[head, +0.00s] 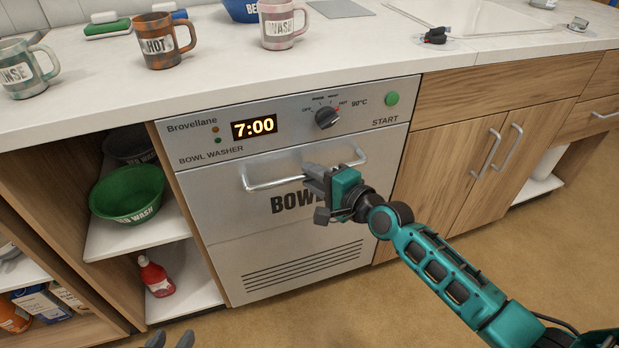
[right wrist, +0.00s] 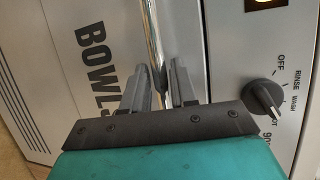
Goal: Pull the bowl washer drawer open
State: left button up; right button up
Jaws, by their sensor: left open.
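The bowl washer (head: 225,220) is a steel-fronted unit under the counter. Its drawer front (head: 225,195) looks flush with the control panel above, with no visible gap. A silver bar handle (head: 272,184) runs across the drawer front; it also shows in the right wrist view (right wrist: 154,35). My left gripper (head: 169,341) is at the bottom edge, open, empty and mostly cut off, away from the handle.
The control panel has a dial (head: 327,117) and a green start button (head: 392,98). Mugs stand on the counter (head: 225,60) above. An open shelf with a green bowl (head: 128,193) and a red bottle (head: 155,277) is at left. Floor (head: 345,312) in front is clear.

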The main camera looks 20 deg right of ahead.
jog(key=shift+w+a+f, duration=0.1)
jog(key=shift+w+a, duration=0.2)
jog(key=shift+w, duration=0.35)
jog(key=shift+c, duration=0.2)
grip_shut()
